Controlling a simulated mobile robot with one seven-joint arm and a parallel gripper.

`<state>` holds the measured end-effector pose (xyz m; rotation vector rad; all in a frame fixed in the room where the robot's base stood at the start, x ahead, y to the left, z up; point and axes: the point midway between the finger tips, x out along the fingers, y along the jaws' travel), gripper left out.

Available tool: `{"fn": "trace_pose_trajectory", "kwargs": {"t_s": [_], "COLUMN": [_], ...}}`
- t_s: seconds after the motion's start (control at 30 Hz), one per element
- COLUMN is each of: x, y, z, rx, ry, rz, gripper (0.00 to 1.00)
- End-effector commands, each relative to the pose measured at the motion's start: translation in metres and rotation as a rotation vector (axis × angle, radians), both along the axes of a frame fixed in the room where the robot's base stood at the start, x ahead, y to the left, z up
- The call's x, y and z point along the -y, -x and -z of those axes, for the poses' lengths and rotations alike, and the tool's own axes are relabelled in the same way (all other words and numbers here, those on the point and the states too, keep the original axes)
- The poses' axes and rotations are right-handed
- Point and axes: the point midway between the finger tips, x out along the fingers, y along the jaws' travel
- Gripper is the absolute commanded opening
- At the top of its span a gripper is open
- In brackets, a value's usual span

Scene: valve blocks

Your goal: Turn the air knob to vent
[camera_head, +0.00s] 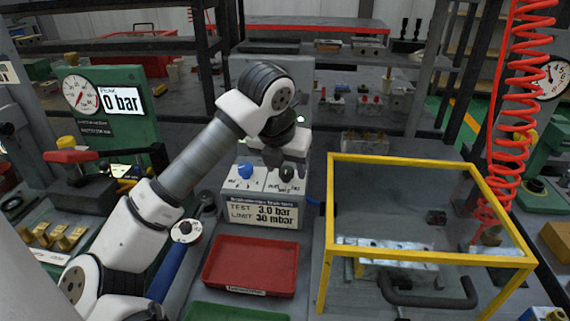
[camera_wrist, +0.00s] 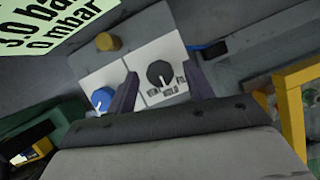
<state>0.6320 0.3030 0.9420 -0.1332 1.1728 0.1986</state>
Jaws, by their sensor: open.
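A dark round knob (camera_head: 286,171) sits on the right white plate of the grey control box, partly under my gripper in the head view. In the wrist view the dark knob (camera_wrist: 160,73) has a white mark pointing toward the middle label, which seems to read HOLD; a label like VENT is to its left. A blue knob (camera_head: 245,170) is on the left plate and also shows in the wrist view (camera_wrist: 102,98). My gripper (camera_wrist: 160,76) is open, one finger on each side of the dark knob in that view. I cannot tell whether they touch it.
The box front carries a test sign (camera_head: 262,212). A red tray (camera_head: 250,264) lies in front of it. A yellow-framed clear guard (camera_head: 430,170) stands to the right, close by. A brass-coloured knob (camera_wrist: 107,41) is on the box. A red coiled hose (camera_head: 497,130) hangs at right.

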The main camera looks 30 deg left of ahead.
Motion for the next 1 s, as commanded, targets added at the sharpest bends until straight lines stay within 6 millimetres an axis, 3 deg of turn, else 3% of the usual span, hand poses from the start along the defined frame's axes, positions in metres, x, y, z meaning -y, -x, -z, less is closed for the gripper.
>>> {"fn": "trace_pose_trajectory", "kwargs": {"t_s": [0.03, 0.37, 0.67, 1.0], "x": [0.0000, 0.0000, -0.0007, -0.0025], "y": [0.0000, 0.0001, 0.0004, 0.0002], "z": [-0.0001, -0.0004, 0.0007, 0.0017], "rx": [0.000, 0.000, 0.000, 0.001], "ry": [0.000, 0.000, -0.002, 0.000], "rz": [0.000, 0.000, 0.040, 0.264], "gripper": [0.49, 0.07, 0.07, 0.07]}}
